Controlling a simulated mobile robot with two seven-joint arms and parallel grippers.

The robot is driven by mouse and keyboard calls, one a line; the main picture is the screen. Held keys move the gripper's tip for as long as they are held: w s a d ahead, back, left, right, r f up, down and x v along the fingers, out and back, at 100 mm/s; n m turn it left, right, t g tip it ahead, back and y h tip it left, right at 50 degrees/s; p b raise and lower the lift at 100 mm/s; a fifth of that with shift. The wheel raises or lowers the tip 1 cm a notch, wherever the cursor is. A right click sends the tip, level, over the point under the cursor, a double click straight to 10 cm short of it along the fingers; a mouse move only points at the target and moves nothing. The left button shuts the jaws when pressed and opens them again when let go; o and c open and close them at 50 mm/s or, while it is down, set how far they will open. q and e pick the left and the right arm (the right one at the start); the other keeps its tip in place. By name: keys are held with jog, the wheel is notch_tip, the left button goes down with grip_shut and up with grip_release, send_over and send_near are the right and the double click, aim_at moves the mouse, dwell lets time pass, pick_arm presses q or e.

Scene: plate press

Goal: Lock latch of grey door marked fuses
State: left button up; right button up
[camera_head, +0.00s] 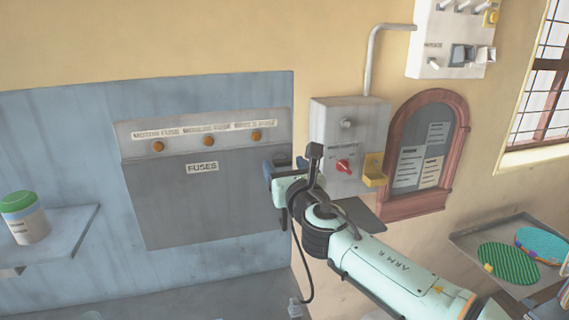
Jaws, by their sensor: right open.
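The grey door (215,205) marked FUSES is a wide flat panel on the blue wall board. Its label (202,167) sits near its top middle. My right gripper (272,172) is at the door's right edge, with its arm coming in from the lower right. The gripper is open. I cannot see a latch clearly; the gripper and wrist cover the door's right edge. Whether the gripper touches the door cannot be told. My left gripper is not in view.
A grey box (348,122) with a red knob (343,166) and yellow bracket (374,170) is just right of the gripper. A shelf (62,240) with a green-lidded jar (24,217) is at left. A tray (482,236) with patterned pads is at lower right.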

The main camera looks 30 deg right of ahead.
jog(key=shift+w+d, duration=0.15)
jog(key=shift+w, duration=0.35)
jog(key=c, duration=1.1)
jog(key=shift+o, duration=0.2)
